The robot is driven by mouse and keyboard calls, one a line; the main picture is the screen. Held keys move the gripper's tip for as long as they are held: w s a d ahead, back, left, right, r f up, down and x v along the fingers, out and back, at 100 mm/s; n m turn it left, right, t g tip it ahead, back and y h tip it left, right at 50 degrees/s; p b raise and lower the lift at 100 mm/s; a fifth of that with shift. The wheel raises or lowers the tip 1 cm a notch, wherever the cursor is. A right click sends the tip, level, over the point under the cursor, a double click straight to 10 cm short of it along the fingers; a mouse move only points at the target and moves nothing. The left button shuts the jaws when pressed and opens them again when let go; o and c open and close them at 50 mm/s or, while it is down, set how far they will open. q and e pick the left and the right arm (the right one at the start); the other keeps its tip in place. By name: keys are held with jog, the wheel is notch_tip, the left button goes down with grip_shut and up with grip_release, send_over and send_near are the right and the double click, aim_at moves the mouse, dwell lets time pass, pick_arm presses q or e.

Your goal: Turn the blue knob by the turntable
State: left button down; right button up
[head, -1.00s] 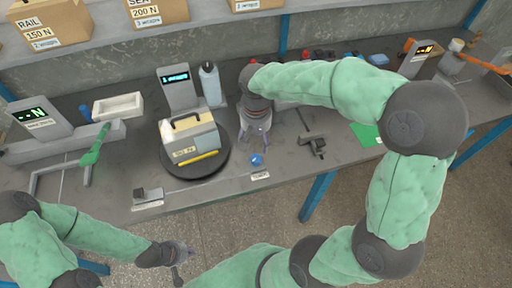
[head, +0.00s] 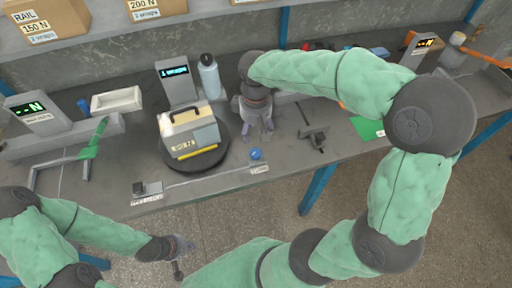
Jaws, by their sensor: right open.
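The blue knob (head: 256,154) sits near the front edge of the bench, just right of the dark turntable (head: 176,168). A grey and cream box with a handle (head: 188,130) stands on the turntable. My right gripper (head: 259,139) points down behind the knob, with its fingers apart and empty. Its tips are close to the knob, but I cannot tell if they touch it. My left gripper (head: 182,249) hangs low in front of the bench, away from the knob; its fingers are too small to read.
A display post (head: 175,82) and a grey bottle (head: 209,76) stand behind the turntable. A white tray (head: 117,100) and a green-handled lever (head: 94,140) are at the left. A dark clamp-like fixture (head: 314,134) stands right of the knob. A small labelled block (head: 146,192) lies at the front edge.

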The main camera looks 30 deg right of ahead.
aim_at(256, 152)
notch_tip(256, 152, down, 11)
jog(key=n+b, duration=0.3)
jog(key=b, duration=0.1)
jog(key=shift+b, duration=0.4)
jog(key=c, duration=1.1)
